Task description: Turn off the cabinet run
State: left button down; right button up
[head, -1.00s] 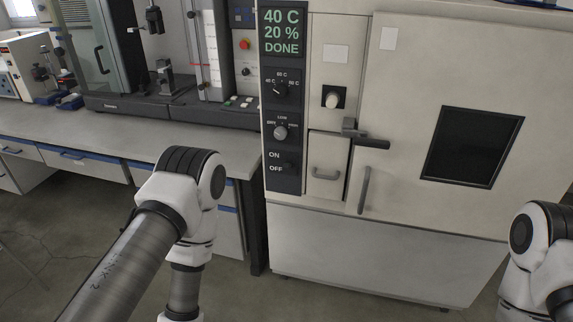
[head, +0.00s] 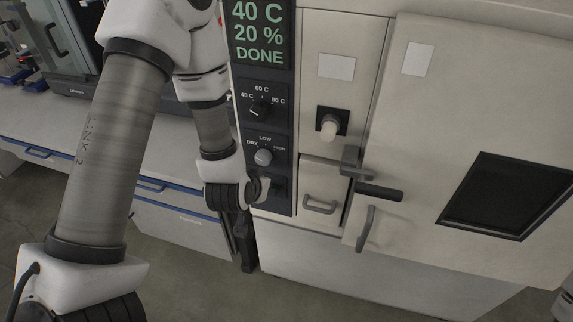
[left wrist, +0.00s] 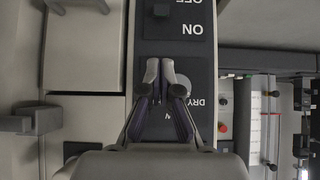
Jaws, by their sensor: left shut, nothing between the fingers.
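The cabinet's dark control panel (head: 285,190) has a display (head: 260,32) reading 40 C, 20 %, DONE. The ON/OFF switch is hidden behind my left wrist in the head view. In the left wrist view, upside down, the dark switch (left wrist: 162,10) stands beside the ON and OFF labels at the top; I cannot tell its position. My left gripper (left wrist: 160,70) is shut and empty in front of the panel, between the switch and the DRY/LOW dial (left wrist: 182,86). The gripper's fingers cannot be made out in the head view. My right gripper is out of view.
The temperature dial (head: 261,107) and humidity dial (head: 264,156) are above my left wrist. A pale knob (head: 329,128), small drawer handle (head: 320,206), door latch (head: 378,190) and door handle (head: 367,228) stick out to the right. A bench (head: 45,130) lies left.

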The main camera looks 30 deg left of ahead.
pick_arm(q)
notch_tip(320, 180, up, 3)
jog(key=p, duration=0.2)
send_over(272, 194)
jog(key=w, duration=0.2)
jog(key=shift+t, duration=0.3)
jog(key=f, duration=0.7)
jog(key=shift+a+f, duration=0.1)
jog(key=shift+a, duration=0.15)
jog(key=s+f, duration=0.1)
jog(key=f+p, duration=0.1)
jog(key=f, duration=0.1)
jog(key=shift+s+d, duration=0.2)
jog(key=shift+s, duration=0.2)
jog(key=shift+f, duration=0.3)
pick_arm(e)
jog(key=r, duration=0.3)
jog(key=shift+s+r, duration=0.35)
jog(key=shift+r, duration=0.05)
